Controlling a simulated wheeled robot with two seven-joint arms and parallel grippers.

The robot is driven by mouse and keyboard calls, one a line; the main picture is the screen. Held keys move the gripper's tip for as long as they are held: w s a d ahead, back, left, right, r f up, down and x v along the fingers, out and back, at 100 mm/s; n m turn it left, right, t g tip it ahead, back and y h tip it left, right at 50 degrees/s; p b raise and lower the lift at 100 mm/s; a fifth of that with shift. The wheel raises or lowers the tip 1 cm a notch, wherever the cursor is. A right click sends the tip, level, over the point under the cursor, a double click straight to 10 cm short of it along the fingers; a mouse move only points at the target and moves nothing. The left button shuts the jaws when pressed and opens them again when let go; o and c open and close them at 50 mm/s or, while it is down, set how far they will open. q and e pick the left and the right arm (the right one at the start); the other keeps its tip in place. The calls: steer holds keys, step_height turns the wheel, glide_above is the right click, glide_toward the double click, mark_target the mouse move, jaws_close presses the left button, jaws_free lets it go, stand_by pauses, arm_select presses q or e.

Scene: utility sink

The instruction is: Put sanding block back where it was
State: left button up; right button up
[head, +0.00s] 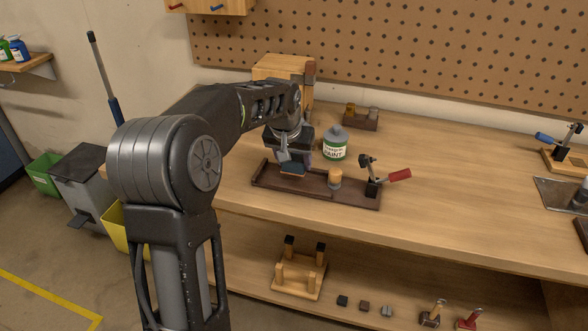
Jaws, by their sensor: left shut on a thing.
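My left gripper (290,153) reaches over the workbench (440,210) and points down. The block is at the left part of a long dark brown wooden tray (330,194). The gripper hides part of the block, and I cannot tell whether the block touches the tray floor. My right gripper is not in view.
An orange-topped cylinder (335,180) and a red-handled clamp (373,184) stand at the tray's right part. A paint bottle (335,145) stands just behind the tray. A wooden box (280,68) and a small holder (361,117) are farther back.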

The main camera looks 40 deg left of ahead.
mark_target(294, 170)
arm_select(q)
steer(key=shift+f, duration=1.55)
steer(key=shift+f, duration=0.15)
steer(key=o, duration=1.6)
steer(key=shift+c, duration=0.2)
steer(key=shift+r, duration=0.25)
steer(key=v, duration=1.1)
steer(key=shift+s+r, duration=0.25)
steer(key=shift+r, duration=0.1)
steer(key=shift+d, duration=0.15)
